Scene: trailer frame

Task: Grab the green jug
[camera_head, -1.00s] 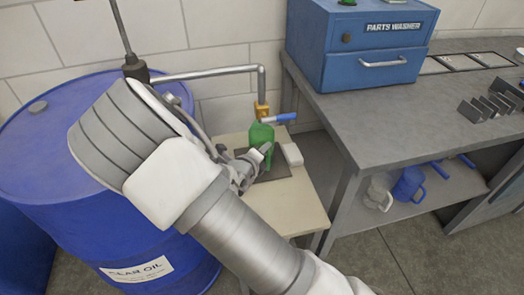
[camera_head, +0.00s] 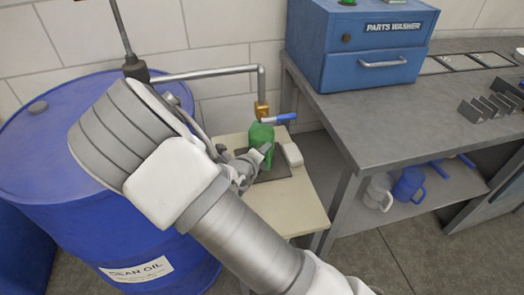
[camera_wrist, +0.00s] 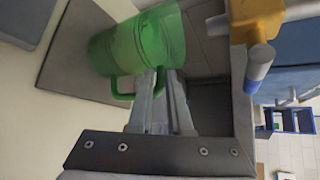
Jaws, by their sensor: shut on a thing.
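The green jug (camera_head: 261,133) stands upright, as far as I can see, at the small cream table below the pipe's tap. In the wrist view the see-through green jug (camera_wrist: 130,48) appears on its side at the top, with its handle between my fingers. My gripper (camera_head: 265,150) is shut on the jug's handle; its fingers also show in the wrist view (camera_wrist: 162,98). My arm and gripper hide part of the jug's lower side. I cannot tell whether its base touches the dark mat (camera_head: 272,176).
A pipe with a brass, blue-handled tap (camera_head: 262,110) hangs right above the jug. A blue oil drum (camera_head: 60,130) is at left. A white block (camera_head: 292,155) lies on the cream table (camera_head: 300,205). The grey workbench (camera_head: 385,95) with a blue parts washer (camera_head: 365,45) stands at right.

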